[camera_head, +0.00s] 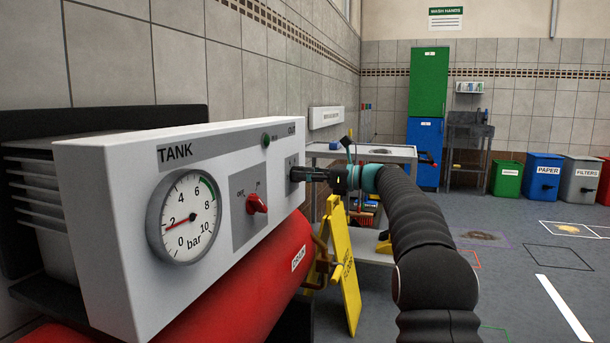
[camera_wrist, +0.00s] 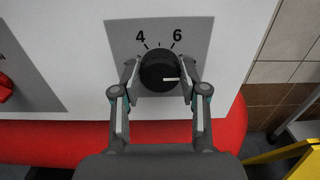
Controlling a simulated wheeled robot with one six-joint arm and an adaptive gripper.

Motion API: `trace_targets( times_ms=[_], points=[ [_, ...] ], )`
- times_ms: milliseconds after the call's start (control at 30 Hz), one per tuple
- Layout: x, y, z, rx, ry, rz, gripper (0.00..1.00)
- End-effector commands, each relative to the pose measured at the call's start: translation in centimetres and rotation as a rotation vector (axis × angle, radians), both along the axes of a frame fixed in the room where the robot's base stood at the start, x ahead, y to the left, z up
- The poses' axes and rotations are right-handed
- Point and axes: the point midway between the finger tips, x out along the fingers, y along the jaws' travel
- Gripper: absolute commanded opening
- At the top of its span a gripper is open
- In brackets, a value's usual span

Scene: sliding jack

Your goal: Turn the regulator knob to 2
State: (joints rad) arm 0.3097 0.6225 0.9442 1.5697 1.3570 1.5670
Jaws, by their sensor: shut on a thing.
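The regulator knob (camera_wrist: 159,65) is round and black, on a grey plate (camera_wrist: 195,38) with the numbers 4 and 6 visible above it. Its white mark points right, clockwise past the 6; other numbers are hidden. My gripper (camera_wrist: 160,77) is shut on the knob, one finger on its left side and one on its right. In the head view my gripper (camera_head: 299,174) reaches the right end of the white TANK panel (camera_head: 110,215) and mostly hides the knob. The pressure gauge (camera_head: 184,217) has its red needle just below 2.
A red switch (camera_head: 256,204) sits left of the knob on the panel. The red tank (camera_head: 255,285) lies below. A yellow floor sign (camera_head: 343,265) and a metal table (camera_head: 375,152) stand close to my arm. Open floor lies to the right.

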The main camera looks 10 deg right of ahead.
Motion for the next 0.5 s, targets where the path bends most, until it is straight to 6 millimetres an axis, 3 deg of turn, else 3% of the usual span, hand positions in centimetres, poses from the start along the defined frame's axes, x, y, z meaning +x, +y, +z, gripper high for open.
trace_targets(
  times_ms=[500],
  points=[
    [-0.13,0.09,0.08,-0.145,-0.251,0.0,0.08]
  ],
)
